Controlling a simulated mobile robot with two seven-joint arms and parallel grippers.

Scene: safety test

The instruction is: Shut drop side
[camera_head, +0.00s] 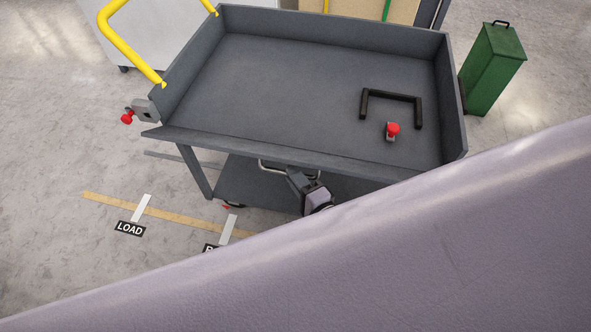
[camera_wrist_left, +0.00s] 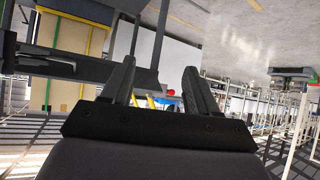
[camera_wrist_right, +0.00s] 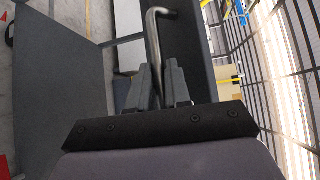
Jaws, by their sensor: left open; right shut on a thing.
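The grey cart (camera_head: 320,85) has a drop side (camera_head: 270,150) along its near edge. This side shows as a narrow strip, seemingly leaning outward, its left end past the corner; its exact angle is unclear. A bent metal handle (camera_head: 268,166) sits below its edge. My right gripper (camera_head: 295,174) is shut on this handle, which rises between the fingers in the right wrist view (camera_wrist_right: 153,45). A red-knobbed latch (camera_head: 127,117) is at the cart's left corner; another red knob (camera_head: 393,129) shows towards the right. My left gripper (camera_wrist_left: 160,72) is open and empty, outside the head view.
A black U-shaped bar (camera_head: 391,95) is at the right of the cart's tray. A yellow rail (camera_head: 130,50) rises at the left. A green bin (camera_head: 494,68) stands at the right. My own arm hides the lower right of the head view. Floor at left is clear.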

